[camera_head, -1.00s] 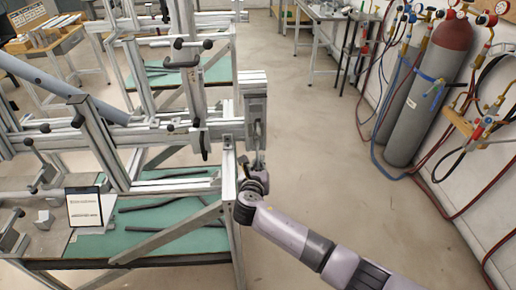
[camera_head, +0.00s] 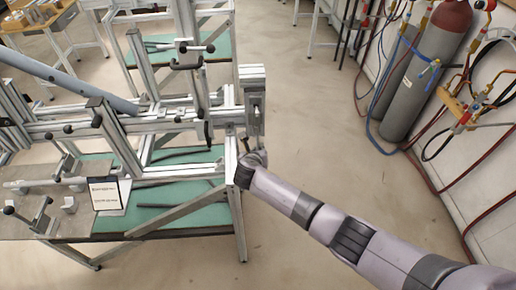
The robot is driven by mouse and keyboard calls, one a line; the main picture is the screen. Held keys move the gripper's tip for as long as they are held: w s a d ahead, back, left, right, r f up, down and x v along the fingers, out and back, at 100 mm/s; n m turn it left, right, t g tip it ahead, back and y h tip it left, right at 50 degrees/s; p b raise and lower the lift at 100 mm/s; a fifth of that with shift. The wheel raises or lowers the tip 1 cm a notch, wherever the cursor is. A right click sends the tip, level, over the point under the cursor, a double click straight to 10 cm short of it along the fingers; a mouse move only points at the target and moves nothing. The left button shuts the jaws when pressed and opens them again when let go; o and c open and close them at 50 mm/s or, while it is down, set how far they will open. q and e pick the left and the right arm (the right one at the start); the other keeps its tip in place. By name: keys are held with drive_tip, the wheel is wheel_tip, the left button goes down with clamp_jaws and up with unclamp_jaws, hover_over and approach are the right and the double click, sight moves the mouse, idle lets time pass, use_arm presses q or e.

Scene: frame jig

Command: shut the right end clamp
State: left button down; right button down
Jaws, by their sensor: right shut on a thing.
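The right end clamp (camera_head: 254,96) is a grey metal block at the right end of the jig's long aluminium rail. My right arm comes in from the lower right, and its wrist is beside the jig's right corner post. My right gripper (camera_head: 251,143) is just below the clamp block, small and partly hidden by the post and my wrist. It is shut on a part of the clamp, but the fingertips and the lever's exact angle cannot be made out. My left gripper is not in view.
The frame jig (camera_head: 170,122) has several black-handled clamps and a green lower shelf (camera_head: 185,212). A small sign (camera_head: 104,193) stands at the left. Gas cylinders (camera_head: 425,85) and hoses line the right wall. The floor between is clear.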

drive_tip(key=shift+s+a+f, duration=0.15)
drive_tip(key=shift+a, duration=0.05)
drive_tip(key=c, duration=1.8)
unclamp_jaws()
drive_tip(key=shift+o, duration=0.5)
drive_tip(key=shift+r, duration=0.2)
drive_tip(key=v, duration=1.1)
drive_tip(key=shift+s+r, duration=0.2)
drive_tip(key=shift+s, duration=0.15)
drive_tip(key=shift+a, duration=0.1)
